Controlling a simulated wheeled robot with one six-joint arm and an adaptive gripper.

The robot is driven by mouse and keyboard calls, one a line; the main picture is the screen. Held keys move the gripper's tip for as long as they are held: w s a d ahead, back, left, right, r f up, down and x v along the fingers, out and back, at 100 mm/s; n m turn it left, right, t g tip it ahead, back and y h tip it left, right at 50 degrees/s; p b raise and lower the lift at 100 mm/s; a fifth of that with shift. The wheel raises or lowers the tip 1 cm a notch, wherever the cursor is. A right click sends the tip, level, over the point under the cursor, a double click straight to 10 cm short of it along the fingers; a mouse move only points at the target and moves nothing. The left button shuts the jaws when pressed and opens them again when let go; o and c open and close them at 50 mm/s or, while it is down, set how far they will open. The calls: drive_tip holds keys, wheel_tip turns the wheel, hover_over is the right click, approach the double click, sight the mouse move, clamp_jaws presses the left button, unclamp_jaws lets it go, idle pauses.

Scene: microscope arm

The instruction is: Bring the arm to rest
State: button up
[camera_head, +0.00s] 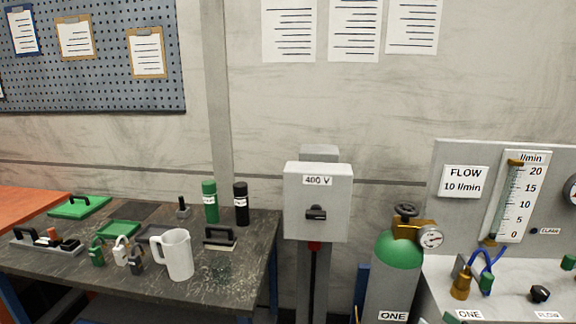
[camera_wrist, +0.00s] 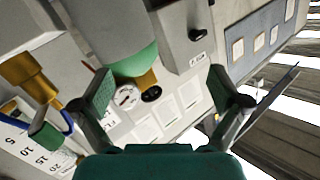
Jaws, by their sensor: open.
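My gripper (camera_wrist: 158,82) shows in the wrist view with its two dark green-padded fingers spread wide apart. Nothing is held between them. Beyond the fingers, the gas cylinder with a green shoulder (camera_wrist: 132,62) and its round gauge (camera_wrist: 127,97) appear tilted and apart from the fingers. My gripper does not show in the head view.
In the head view, a dark workbench (camera_head: 130,287) on the left holds a white jug (camera_head: 178,255), bottles and padlocks. A grey 400 V switch box (camera_head: 318,203) stands in the middle. The green-topped cylinder (camera_head: 398,250) and a flow panel (camera_head: 465,215) are at right.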

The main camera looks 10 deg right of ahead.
drive_tip(key=s+a+f+m+g+h, duration=0.2)
drive_tip(key=s+a+f+m+h, duration=0.25)
drive_tip(key=s+a+f, duration=1.15)
drive_tip(key=s+a+r+n, duration=0.1)
drive_tip(key=s+a+r, duration=0.1)
drive_tip(key=s, duration=0.6)
drive_tip(key=s+a+r+n, duration=0.2)
drive_tip(key=s+r, duration=0.2)
drive_tip(key=s, duration=0.4)
drive_tip(key=s+a+r+n, duration=0.1)
drive_tip(key=s+a+r, duration=0.2)
drive_tip(key=s, duration=0.6)
drive_tip(key=shift+n+t, duration=0.3)
drive_tip(key=shift+n, duration=0.05)
drive_tip(key=shift+h, duration=0.25)
